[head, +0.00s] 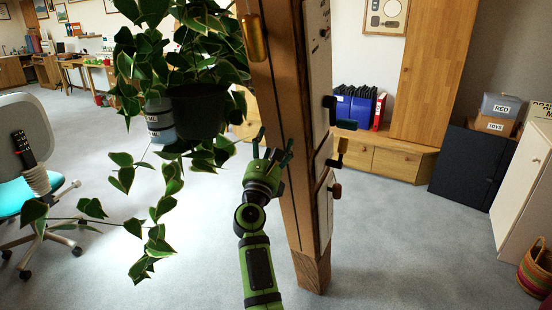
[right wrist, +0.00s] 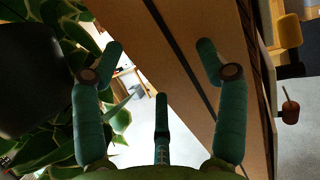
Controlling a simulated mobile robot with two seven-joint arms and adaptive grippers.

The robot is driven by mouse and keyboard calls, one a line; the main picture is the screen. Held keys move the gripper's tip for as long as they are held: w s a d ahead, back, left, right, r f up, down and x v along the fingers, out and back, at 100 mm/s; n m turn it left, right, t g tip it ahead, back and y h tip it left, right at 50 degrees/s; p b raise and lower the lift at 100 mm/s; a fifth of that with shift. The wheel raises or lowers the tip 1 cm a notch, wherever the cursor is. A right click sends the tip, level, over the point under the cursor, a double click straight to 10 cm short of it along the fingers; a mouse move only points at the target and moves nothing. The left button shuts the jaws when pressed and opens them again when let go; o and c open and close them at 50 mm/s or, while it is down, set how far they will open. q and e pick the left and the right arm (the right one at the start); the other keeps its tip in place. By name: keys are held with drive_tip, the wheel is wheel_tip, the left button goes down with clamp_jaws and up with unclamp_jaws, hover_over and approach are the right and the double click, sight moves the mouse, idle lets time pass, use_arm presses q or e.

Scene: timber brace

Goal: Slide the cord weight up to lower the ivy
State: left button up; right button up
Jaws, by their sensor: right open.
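The ivy (head: 150,70) hangs in a dark pot (head: 199,112) left of the timber post (head: 285,110), its vines trailing down. A brass-coloured cylinder (head: 254,37), which looks like the cord weight, is high on the post's left side, above my right gripper. My right gripper (head: 272,148) is beside the post's lower middle, fingers pointing up. In the right wrist view my right gripper (right wrist: 160,50) is open and empty, with the post's timber face (right wrist: 185,70) behind its fingers. A dark line (right wrist: 178,50) runs along that face. My left gripper is not in view.
Several handles, including a dark one (head: 343,113) and a brown knob (head: 335,190), stick out from the post's right side. An office chair (head: 22,150) stands at the left. Leaves hang close to my right gripper.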

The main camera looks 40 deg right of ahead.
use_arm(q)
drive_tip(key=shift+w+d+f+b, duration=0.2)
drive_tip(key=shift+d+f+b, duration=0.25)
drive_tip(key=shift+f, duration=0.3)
use_arm(e)
drive_tip(key=shift+d+f, duration=0.15)
drive_tip(key=shift+f, duration=0.35)
drive_tip(key=shift+d+f, duration=0.15)
drive_tip(key=shift+f, duration=0.35)
drive_tip(key=shift+a+r, duration=0.1)
drive_tip(key=shift+r, duration=0.05)
